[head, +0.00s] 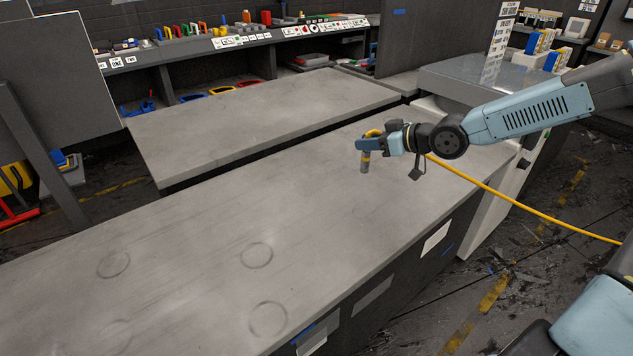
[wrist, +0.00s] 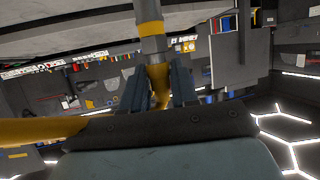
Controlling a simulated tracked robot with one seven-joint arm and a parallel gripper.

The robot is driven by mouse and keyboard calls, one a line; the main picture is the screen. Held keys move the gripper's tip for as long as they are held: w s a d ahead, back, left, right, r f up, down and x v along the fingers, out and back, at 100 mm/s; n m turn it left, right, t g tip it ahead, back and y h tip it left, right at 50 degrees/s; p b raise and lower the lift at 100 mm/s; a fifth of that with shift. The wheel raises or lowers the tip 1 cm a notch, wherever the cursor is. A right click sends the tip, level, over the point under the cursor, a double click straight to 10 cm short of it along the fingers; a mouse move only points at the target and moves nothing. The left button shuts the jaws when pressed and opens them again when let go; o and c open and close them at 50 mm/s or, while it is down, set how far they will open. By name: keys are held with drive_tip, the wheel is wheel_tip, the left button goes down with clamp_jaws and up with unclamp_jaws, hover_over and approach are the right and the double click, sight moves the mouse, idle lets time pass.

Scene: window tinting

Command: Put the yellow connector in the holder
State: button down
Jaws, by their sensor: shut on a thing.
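My gripper (head: 368,144) is over the far right part of the near workbench, shut on the yellow connector (head: 365,164). The connector is a grey cylinder with a yellow band. It points down from the jaws in the head view, with its lower end above the bench top or close to it; I cannot tell the gap. In the wrist view the connector (wrist: 153,42) rises from between the two fingers (wrist: 160,88). A yellow cable (head: 520,206) runs from the gripper toward the right edge. I cannot make out which thing is the holder.
The near workbench (head: 190,245) is bare apart from several faint ring marks. A second grey bench (head: 260,115) lies behind it. Shelves at the back hold coloured tools and bottles (head: 200,30). A grey-topped cabinet (head: 480,75) stands at the right, close to my arm.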

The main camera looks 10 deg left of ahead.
drive_tip(key=shift+s+a+f, duration=0.15)
drive_tip(key=shift+a+f, duration=2.85)
drive_tip(key=shift+f, duration=0.05)
drive_tip(key=shift+s+a+f, duration=0.15)
drive_tip(key=shift+a+f, duration=2.8)
drive_tip(key=shift+f, duration=0.1)
drive_tip(key=shift+f, duration=0.1)
drive_tip(key=c, duration=0.9)
unclamp_jaws()
drive_tip(key=shift+o, duration=0.2)
drive_tip(key=shift+d, duration=0.1)
drive_tip(key=v, duration=1.2)
